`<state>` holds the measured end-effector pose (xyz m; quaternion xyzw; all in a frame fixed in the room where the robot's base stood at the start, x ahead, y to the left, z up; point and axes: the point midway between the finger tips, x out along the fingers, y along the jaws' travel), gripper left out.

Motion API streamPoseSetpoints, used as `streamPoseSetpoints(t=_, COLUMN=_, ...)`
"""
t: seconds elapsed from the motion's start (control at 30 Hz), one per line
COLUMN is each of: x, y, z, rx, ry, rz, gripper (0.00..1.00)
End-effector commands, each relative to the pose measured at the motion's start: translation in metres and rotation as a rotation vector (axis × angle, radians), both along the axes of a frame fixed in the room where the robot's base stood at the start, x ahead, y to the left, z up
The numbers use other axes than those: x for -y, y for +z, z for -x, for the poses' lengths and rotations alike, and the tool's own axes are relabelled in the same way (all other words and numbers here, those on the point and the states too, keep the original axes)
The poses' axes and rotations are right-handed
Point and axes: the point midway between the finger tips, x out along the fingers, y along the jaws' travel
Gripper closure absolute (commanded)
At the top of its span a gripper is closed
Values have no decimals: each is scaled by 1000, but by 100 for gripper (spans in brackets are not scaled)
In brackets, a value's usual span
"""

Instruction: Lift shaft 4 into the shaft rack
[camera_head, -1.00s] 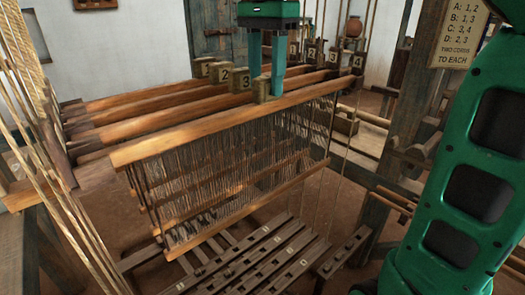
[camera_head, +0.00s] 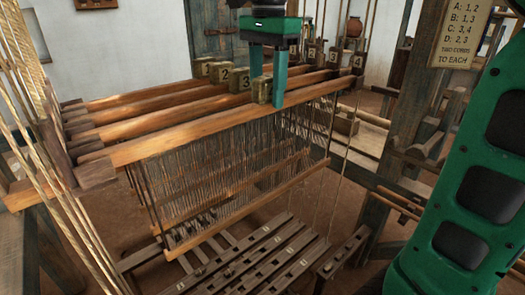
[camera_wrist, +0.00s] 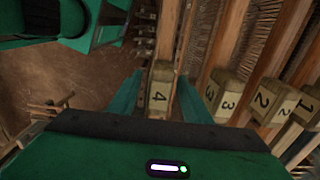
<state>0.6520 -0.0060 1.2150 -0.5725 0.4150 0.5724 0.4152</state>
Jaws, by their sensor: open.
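Shaft 4, the front wooden bar (camera_head: 190,132) with rows of heddles hanging below it, lies level across the loom. Its left end is at a dark end block (camera_head: 97,175) of the shaft rack. Number plates 1 to 4 (camera_head: 357,61) stand along the rack's right side. My gripper (camera_head: 267,92) is open over the shaft, its fingers on either side of the shaft's grip block. In the wrist view this block, marked 4 (camera_wrist: 160,88), sits between the spread fingers. In the head view its number cannot be read.
Shafts 1, 2 and 3 lie parallel behind, with grip blocks 1 (camera_head: 203,67), 2 (camera_head: 230,79) and 3 (camera_head: 240,83). Cords (camera_head: 50,140) run up at left. Numbered treadles (camera_head: 255,262) lie below. A post with a sign (camera_head: 459,38) stands at right.

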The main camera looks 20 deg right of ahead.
Motion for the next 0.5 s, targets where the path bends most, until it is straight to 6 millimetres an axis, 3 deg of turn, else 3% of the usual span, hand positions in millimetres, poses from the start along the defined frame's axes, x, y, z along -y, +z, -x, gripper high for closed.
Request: streamPoseSetpoints(t=0.5, x=0, y=-26, z=1, rx=-1, ry=1, rz=0, gripper=55)
